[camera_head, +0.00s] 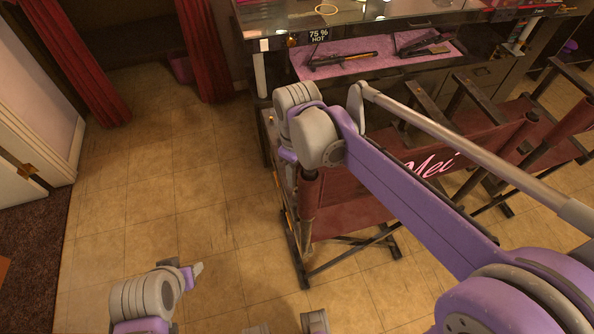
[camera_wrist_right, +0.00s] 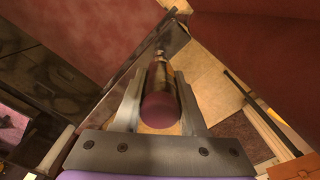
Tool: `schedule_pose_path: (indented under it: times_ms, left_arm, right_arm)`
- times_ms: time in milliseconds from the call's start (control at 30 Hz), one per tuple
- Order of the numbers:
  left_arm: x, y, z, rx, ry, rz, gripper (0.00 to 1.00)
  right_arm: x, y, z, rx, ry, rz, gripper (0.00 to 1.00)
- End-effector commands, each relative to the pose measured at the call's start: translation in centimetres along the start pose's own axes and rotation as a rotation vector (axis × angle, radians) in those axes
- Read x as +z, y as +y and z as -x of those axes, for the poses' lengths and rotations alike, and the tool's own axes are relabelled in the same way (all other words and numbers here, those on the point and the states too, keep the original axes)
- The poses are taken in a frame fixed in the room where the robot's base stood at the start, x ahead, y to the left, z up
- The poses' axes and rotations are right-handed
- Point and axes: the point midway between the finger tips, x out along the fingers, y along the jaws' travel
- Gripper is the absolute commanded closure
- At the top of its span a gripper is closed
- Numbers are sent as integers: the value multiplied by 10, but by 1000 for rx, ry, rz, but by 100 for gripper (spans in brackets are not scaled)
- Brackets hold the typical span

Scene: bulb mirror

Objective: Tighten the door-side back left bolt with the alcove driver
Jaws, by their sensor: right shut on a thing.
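In the right wrist view my right gripper (camera_wrist_right: 160,95) is shut on the driver (camera_wrist_right: 160,108), which has a dark red rounded butt and a brass-coloured body pointing away from the wrist. In the head view the driver (camera_head: 308,212) hangs down beside the left end of the chair marked "Mei" (camera_head: 345,190); my right wrist covers part of it. The back left bolt cannot be made out, nor whether the driver's tip touches it. My left gripper (camera_head: 196,270) is low over the floor at the left, apart from the chair, its fingers too small to judge.
More folding chairs (camera_head: 510,120) stand to the right. Red curtains (camera_head: 205,50) frame a dark alcove. A white door (camera_head: 30,150) is at left. The tiled floor (camera_head: 150,190) between is clear.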

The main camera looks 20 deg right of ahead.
Motion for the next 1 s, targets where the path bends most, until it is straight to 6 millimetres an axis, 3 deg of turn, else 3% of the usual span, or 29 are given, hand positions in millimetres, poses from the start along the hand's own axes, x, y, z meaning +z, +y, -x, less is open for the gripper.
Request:
schedule_pose_path:
  times_ms: [467,1000]
  left_arm:
    - [0,0,0,0,0,0,50]
    - [-6,0,7,0,4,0,50]
  right_arm:
    - [0,0,-2,0,0,0,100]
    - [0,0,9,0,0,0,100]
